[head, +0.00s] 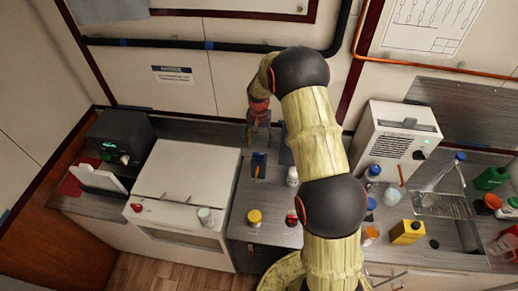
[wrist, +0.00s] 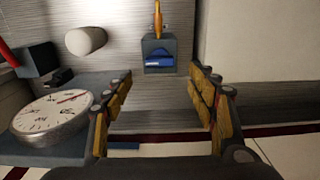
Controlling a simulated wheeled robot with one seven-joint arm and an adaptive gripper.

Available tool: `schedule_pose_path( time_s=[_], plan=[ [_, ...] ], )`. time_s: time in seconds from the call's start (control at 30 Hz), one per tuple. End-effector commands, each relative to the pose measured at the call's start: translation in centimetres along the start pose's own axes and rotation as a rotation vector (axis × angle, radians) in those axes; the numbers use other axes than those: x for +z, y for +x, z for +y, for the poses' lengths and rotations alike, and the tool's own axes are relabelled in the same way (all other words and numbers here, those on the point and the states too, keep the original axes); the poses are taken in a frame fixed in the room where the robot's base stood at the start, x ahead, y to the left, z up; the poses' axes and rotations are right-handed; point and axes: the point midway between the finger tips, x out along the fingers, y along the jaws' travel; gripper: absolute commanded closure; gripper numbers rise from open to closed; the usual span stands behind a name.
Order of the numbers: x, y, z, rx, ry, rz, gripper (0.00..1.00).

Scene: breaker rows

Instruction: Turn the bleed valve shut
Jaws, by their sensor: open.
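My gripper (wrist: 162,82) is open and empty, its fingers pointing down at the grey counter; in the head view the gripper (head: 258,122) is at the back of the counter, near the wall. In the wrist view a round white dial gauge (wrist: 50,115) on a dark panel is left of the fingers. Beyond it at the left edge is a dark block (wrist: 37,60) with a red bar (wrist: 8,54) beside it, partly cut off. This may be the bleed valve, but I cannot tell which way it is turned. In the head view my arm hides that spot.
A dark holder with a blue part (wrist: 158,58) and an orange handle stands just ahead of the fingers. A white bottle (wrist: 86,41) stands beside it. A white appliance (head: 185,185) borders the left side; a grey-white unit (head: 398,132) stands right of my arm.

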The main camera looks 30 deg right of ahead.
Motion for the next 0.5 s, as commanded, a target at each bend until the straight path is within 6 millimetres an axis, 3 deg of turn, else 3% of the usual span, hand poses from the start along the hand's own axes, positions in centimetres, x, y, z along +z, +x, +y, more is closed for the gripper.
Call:
schedule_pose_path(
  time_s=[0.5],
  plan=[
    [0.1,6.7,0.1,0.001,0.001,-0.004,0.42]
  ],
)
